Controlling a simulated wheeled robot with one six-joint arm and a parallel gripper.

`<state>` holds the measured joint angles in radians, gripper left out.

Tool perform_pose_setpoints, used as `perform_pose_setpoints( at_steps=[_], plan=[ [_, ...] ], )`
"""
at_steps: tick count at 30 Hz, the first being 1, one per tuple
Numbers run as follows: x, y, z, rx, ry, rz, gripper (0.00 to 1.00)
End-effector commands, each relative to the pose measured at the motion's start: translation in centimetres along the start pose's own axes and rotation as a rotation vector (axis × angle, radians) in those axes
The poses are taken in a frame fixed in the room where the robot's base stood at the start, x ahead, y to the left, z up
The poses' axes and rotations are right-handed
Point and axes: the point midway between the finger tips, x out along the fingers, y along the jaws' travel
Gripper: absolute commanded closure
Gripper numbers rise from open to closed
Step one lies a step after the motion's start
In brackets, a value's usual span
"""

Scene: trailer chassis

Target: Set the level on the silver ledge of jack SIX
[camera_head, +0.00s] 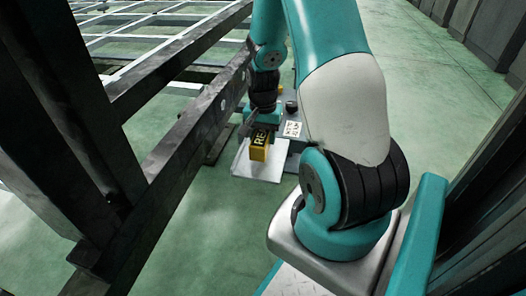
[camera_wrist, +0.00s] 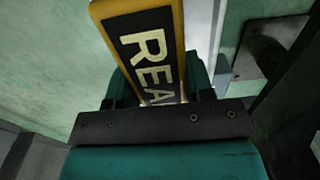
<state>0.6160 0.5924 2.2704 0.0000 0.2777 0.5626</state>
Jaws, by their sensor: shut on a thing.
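The level (camera_head: 258,150) is a yellow block with a black panel lettered "RE" in the head view. It also shows in the wrist view (camera_wrist: 148,42), where the panel reads "REA" before my gripper hides the rest. My gripper (camera_head: 261,126) is shut on the level, and its dark fingers (camera_wrist: 157,88) stand on either side of it. A silver ledge (camera_head: 245,170) lies below and around the level in the head view. I cannot tell whether the level touches the ledge. The grey jack (camera_head: 292,145) stands behind the ledge; I cannot read its number.
A dark chassis beam (camera_head: 190,140) runs close along the left of my gripper, with an upright dark post (camera_head: 75,90) nearer. A small white label (camera_head: 292,129) is on the jack. Open green floor (camera_head: 440,100) lies to the right.

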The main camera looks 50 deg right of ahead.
Motion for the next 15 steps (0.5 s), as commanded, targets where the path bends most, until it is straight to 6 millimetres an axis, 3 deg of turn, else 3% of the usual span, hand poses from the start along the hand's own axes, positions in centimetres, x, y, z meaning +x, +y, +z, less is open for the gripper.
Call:
perform_pose_setpoints(
  at_steps=[7, 15],
  plan=[
    [4.0, 0.0, 0.0, 0.000, -0.001, 0.001, 0.85],
    [3.9, 0.0, 0.0, 0.000, 0.000, 0.000, 0.85]
  ],
)
